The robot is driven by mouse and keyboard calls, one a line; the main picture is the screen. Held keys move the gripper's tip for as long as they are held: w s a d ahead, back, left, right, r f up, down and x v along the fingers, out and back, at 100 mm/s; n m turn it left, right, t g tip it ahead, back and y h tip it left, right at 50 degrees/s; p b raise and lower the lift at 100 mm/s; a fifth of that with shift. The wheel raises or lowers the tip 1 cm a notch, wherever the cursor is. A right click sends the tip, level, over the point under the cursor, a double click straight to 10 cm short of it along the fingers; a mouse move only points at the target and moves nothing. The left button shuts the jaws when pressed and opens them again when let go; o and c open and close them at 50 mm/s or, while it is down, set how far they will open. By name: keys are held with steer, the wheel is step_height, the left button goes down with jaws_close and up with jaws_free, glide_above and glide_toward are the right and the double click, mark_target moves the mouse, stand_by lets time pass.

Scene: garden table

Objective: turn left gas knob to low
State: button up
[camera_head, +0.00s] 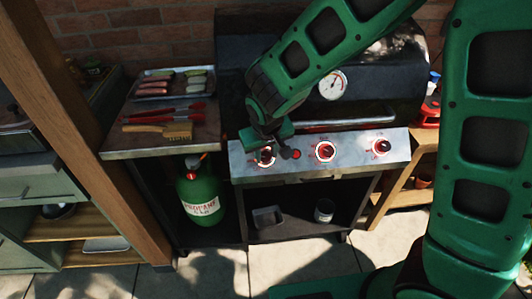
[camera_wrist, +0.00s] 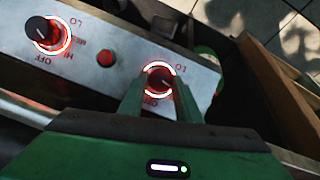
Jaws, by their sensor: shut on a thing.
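The left gas knob (camera_head: 266,157) sits on the grill's sloped metal front panel (camera_head: 248,170). In the wrist view the same knob (camera_wrist: 161,79) has a lit red and white ring, with an LO mark on its far side. My gripper (camera_head: 274,152) is at this knob from above. In the wrist view my gripper (camera_wrist: 160,92) has one finger on each side of the knob and is shut on it. The fingers hide part of the knob and its markings, so I cannot tell its exact setting.
A red button (camera_head: 296,154) lies right of the left knob, then the middle knob (camera_head: 325,151) and right knob (camera_head: 381,147). The grill lid (camera_head: 375,85) and handle (camera_head: 345,125) are behind. A side shelf (camera_head: 125,152) holds tools and food. A propane tank (camera_head: 201,190) stands below.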

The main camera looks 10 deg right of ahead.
steer(key=n, duration=0.2)
steer(key=n+h, duration=0.2)
steer(key=n, duration=0.1)
steer(key=shift+s+a+n+t, duration=0.1)
steer(key=shift+a+n+t, duration=0.2)
steer(key=n+h, duration=0.1)
steer(key=n, duration=0.1)
steer(key=n+t+h, duration=0.1)
steer(key=n, duration=0.2)
steer(key=shift+s+a+f+t, duration=0.1)
steer(key=shift+f+t, duration=0.05)
steer(key=shift+t, duration=0.15)
stand_by(0.3)
steer(key=o, duration=1.1)
steer(key=shift+c, duration=0.2)
steer(key=v, duration=1)
steer(key=shift+s+a+r, duration=0.2)
